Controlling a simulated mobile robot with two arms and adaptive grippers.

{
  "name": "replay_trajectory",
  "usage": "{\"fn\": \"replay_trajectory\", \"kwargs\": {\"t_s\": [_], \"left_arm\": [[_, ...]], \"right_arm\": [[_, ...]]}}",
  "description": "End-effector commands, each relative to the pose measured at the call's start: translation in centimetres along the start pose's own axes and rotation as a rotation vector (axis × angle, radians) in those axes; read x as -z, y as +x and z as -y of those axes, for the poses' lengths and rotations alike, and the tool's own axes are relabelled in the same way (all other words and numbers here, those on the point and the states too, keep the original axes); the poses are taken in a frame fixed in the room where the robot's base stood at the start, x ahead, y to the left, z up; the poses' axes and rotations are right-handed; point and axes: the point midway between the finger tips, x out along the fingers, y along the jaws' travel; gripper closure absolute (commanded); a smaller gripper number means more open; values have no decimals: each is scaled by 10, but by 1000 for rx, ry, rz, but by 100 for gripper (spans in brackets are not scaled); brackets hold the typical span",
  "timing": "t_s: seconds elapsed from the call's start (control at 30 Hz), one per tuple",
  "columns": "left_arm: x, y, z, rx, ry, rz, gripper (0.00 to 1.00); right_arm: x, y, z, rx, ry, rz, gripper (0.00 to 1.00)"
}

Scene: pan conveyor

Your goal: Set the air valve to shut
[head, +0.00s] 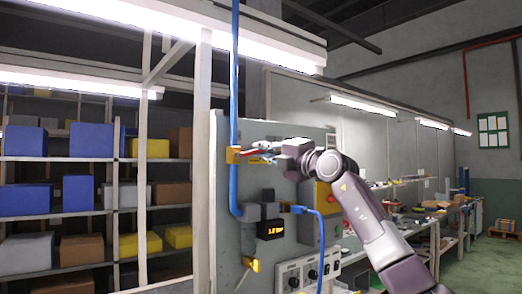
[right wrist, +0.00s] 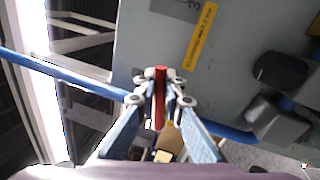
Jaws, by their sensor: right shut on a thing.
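The air valve has a yellow-brass body (head: 234,155) on the vertical blue pipe (head: 235,80), at the left edge of the grey panel in the head view. Its red lever (right wrist: 160,92) stands between my right fingers in the right wrist view and lies across the line of the blue pipe. My right gripper (head: 259,149) reaches in from the right at the valve and is shut on the red lever. The fingers hide part of the lever and the valve body. My left gripper is not in view.
The panel (head: 225,200) carries a dark display (head: 270,228) with orange digits, a yellow-and-red switch box (head: 324,196) and a lower plate with black knobs (head: 308,272). A blue hose (head: 318,225) hangs below my right arm. Shelves with boxes stand at the left, a cluttered bench at the right.

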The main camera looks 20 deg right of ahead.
Motion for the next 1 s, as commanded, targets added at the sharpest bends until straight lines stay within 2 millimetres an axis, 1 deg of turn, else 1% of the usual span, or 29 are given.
{"fn": "replay_trajectory", "kwargs": {"t_s": [0.03,0.2,0.3,0.5,0.7,0.97,1.0], "left_arm": [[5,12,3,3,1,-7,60],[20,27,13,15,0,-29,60],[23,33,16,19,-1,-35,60],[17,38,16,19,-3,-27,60],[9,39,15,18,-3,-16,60],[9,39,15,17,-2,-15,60],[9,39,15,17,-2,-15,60]], "right_arm": [[1,-2,8,-2,31,6,100],[1,-3,13,-1,124,26,100],[1,-3,15,0,163,34,100],[1,-3,16,1,207,43,100],[1,-3,16,3,220,46,100],[1,-3,17,4,220,46,100],[1,-3,17,4,220,46,89]]}}
